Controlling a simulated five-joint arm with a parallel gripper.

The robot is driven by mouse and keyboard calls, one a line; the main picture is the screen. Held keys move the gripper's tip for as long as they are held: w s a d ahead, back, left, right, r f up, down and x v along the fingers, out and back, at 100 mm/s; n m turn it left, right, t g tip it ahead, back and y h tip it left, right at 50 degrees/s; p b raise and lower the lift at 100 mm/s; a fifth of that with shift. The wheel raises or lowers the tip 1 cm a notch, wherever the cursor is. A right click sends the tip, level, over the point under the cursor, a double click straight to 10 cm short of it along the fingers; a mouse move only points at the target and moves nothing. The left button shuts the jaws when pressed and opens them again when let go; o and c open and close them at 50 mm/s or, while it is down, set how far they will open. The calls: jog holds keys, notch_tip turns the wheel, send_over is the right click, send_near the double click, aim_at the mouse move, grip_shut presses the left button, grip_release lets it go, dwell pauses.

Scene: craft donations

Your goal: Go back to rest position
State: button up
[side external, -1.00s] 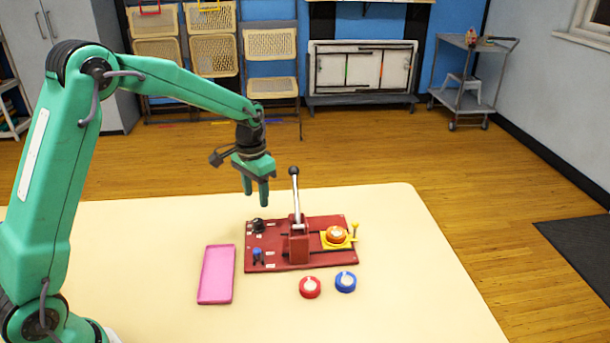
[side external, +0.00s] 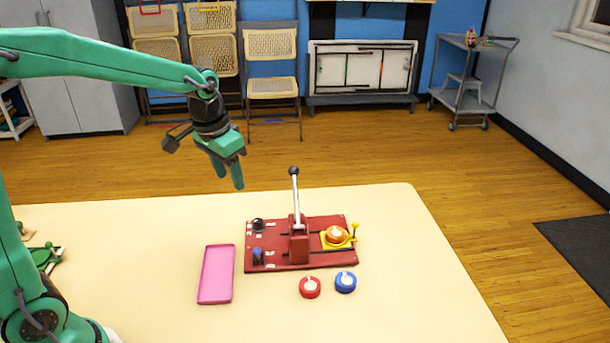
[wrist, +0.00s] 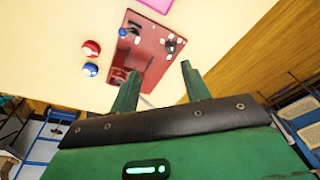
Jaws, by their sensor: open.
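My gripper (side external: 228,178) is open and empty, raised in the air above the far left part of the table in the side view. In the wrist view its two green fingers (wrist: 158,82) stand apart with nothing between them. The red press board (side external: 275,263) with its upright lever (side external: 295,192) stands on the table, to the right of and below my gripper. An orange round piece (side external: 334,234) with a pale mark sits in the yellow holder (side external: 349,242) on the board's right side. The board also shows in the wrist view (wrist: 150,60).
A pink tray (side external: 203,297) lies left of the board. Green items (side external: 45,257) lie at the table's left edge. The table (side external: 420,290) is clear on the right.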

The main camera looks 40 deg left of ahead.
jog(key=s+d+r+t, duration=0.1)
jog(key=s+r, duration=0.1)
jog(key=s, duration=0.7)
jog(key=s+d+r+t, duration=0.1)
jog(key=s+r+t, duration=0.1)
jog(key=s, duration=0.6)
jog(key=shift+s+n, duration=0.4)
